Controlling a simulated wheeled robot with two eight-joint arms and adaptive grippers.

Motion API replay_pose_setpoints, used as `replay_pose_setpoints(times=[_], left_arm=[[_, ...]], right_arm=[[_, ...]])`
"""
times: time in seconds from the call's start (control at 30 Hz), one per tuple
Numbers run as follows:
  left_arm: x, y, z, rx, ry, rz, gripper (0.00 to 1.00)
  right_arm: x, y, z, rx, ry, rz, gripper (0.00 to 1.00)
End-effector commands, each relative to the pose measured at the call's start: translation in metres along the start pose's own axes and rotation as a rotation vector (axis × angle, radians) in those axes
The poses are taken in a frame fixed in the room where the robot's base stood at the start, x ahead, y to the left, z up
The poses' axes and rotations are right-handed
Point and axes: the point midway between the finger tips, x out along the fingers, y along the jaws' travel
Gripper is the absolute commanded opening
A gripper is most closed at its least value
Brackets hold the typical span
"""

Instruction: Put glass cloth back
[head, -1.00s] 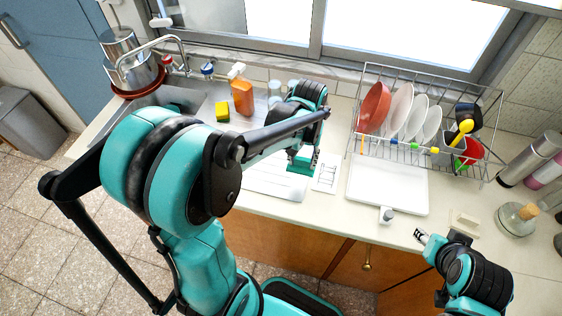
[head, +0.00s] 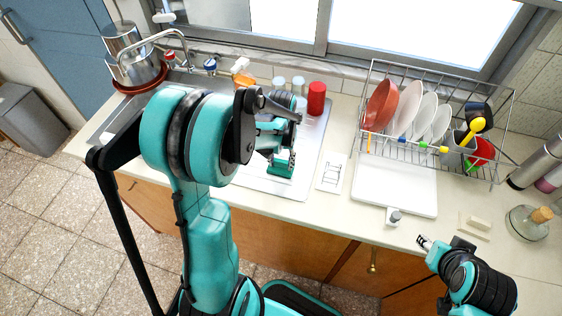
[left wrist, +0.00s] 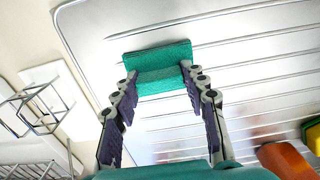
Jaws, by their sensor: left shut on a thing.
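My left gripper (head: 281,166) is over the ridged metal drainboard beside the sink. In the left wrist view (left wrist: 158,72) its two fingers hold a small teal-green piece (left wrist: 158,52) between the tips, which looks like the folded glass cloth. In the head view this green piece (head: 281,168) shows low at the gripper, above the drainboard's front part; whether it touches the metal is unclear. My right gripper (head: 424,242) is small at the counter's front edge, away from the cloth; its finger gap is too small to judge.
An orange bottle (left wrist: 284,160) and a yellow-green sponge (left wrist: 312,137) are on the drainboard. A red cup (head: 316,98) and glasses stand behind. The dish rack (head: 372,72) holds plates and a red bowl. A white tray (head: 410,190) and small wire stand (head: 332,172) are right.

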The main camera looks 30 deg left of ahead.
Motion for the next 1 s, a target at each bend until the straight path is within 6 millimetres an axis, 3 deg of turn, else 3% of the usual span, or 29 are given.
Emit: replay_pose_setpoints(times=[0.2, 0.23, 0.3, 0.67, 0.77, 1.0], left_arm=[[0.004, 0.000, 0.000, 0.000, 0.000, 0.000, 0.16], [0.003, 0.000, 0.000, 0.000, 0.000, 0.000, 0.51], [0.003, 0.000, 0.000, 0.000, 0.000, 0.000, 0.64], [-0.002, 0.000, 0.000, 0.000, 0.000, 0.000, 0.64], [-0.015, 0.000, 0.000, 0.000, 0.000, 0.000, 0.64], [-0.069, 0.000, 0.001, 0.000, 0.000, 0.000, 0.64]], right_arm=[[0.003, 0.000, 0.002, 0.000, 0.000, 0.000, 0.40], [0.003, 0.000, 0.002, 0.000, 0.000, 0.000, 0.40], [0.002, 0.000, 0.002, 0.000, 0.000, 0.000, 0.40], [-0.001, 0.000, -0.001, 0.000, 0.000, 0.000, 0.40], [-0.005, 0.000, -0.004, 0.000, 0.000, 0.000, 0.40], [-0.018, 0.000, -0.013, 0.000, 0.000, 0.000, 0.40]])
